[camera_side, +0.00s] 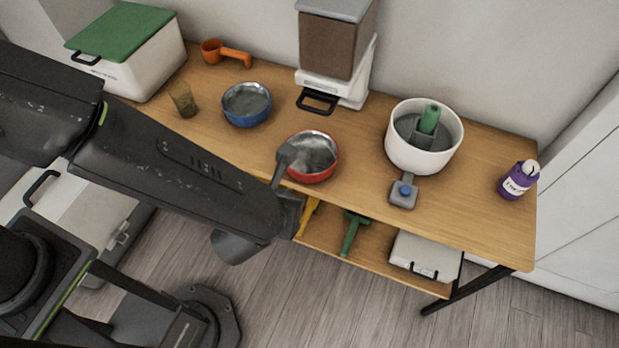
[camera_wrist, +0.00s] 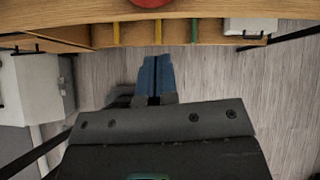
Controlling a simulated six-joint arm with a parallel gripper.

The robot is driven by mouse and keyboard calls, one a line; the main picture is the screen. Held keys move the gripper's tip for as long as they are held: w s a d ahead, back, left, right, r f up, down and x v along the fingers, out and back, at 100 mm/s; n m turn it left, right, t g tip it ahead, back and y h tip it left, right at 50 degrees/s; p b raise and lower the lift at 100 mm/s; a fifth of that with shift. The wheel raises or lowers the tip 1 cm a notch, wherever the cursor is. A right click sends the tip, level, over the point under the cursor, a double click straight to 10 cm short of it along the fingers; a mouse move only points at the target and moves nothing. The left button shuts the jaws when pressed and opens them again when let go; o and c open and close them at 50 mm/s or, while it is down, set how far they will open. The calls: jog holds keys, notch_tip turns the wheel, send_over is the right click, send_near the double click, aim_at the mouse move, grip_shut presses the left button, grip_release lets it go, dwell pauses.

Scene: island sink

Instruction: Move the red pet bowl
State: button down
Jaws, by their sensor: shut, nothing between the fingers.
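The red pet bowl (camera_side: 328,172) stands upright on the wooden table near its front edge, with a grey metallic inside. In the wrist view only a slice of the red bowl (camera_wrist: 150,3) shows at the top edge. My gripper (camera_side: 287,154) overlaps the bowl's left rim in the side view; whether it touches the bowl is unclear. In the wrist view my gripper (camera_wrist: 155,62) shows its two fingers together, with nothing held between them and the bowl apart from the tips.
Clear tabletop lies between bottle and fountain.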

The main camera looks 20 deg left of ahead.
jog(key=shift+m, duration=0.6)
jog(key=x, duration=0.4)
jog(key=d+x, duration=0.1)
jog(key=x, duration=0.7)
jog(key=shift+w+d, duration=0.2)
jog(key=shift+w, duration=0.8)
send_near(329, 145)
jog(key=x, duration=0.5)
